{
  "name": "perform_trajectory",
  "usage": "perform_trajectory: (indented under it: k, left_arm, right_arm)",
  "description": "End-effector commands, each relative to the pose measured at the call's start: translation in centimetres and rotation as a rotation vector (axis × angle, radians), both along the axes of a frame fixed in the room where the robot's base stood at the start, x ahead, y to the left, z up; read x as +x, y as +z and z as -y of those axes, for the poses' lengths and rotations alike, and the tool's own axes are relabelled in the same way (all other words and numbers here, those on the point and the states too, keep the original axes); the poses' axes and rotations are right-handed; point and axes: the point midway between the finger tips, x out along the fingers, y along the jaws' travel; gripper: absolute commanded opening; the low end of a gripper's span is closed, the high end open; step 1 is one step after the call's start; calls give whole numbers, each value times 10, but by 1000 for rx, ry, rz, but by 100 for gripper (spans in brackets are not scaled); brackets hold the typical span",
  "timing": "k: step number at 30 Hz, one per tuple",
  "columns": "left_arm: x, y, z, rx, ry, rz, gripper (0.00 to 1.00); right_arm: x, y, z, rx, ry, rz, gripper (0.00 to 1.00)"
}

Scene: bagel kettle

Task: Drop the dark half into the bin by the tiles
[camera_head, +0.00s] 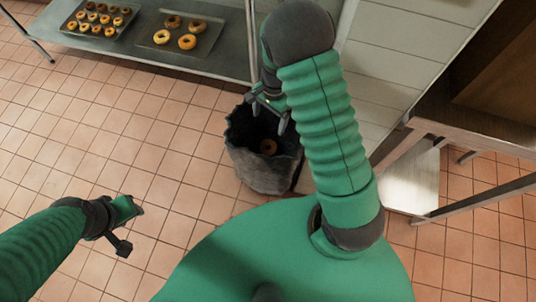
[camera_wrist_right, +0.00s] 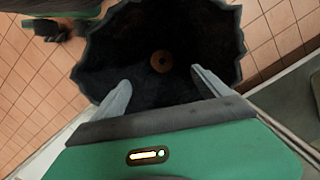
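The bin (camera_head: 262,170) is a dark grey, open-topped container with a jagged rim, standing on the tiled floor beside the white tiled wall. A brown bagel half (camera_head: 268,146) with a hole lies inside it, and it also shows at the bin's bottom in the right wrist view (camera_wrist_right: 162,61). My right gripper (camera_head: 270,114) is above the bin's opening. In the right wrist view its two fingers (camera_wrist_right: 158,88) are spread apart with nothing between them. My left gripper (camera_head: 132,224) is over the floor at the lower left, away from the bin, and its fingers are apart and empty.
A metal stand (camera_head: 412,180) is at the right. The tiled floor (camera_head: 120,130) at the left is clear.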

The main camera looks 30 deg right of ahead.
Motion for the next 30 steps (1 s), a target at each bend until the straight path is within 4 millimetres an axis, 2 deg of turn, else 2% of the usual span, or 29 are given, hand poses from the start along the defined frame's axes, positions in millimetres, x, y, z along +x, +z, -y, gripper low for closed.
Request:
perform_trajectory:
  k: [8,11,14,24,27,30]
  left_arm:
    - [0,0,0,0,0,0,36]
    - [0,5,0,0,0,0,36]
    - [0,13,0,0,0,0,36]
    - [0,44,0,0,0,0,36]
    - [0,48,0,0,0,0,36]
    - [0,51,0,0,0,0,36]
  right_arm:
    - [0,1,0,0,0,0,87]
    - [1,10,1,0,0,2,87]
    - [2,31,3,-1,1,4,87]
    - [8,129,16,0,1,3,87]
    - [8,149,19,0,1,2,87]
    - [9,161,21,0,0,0,87]
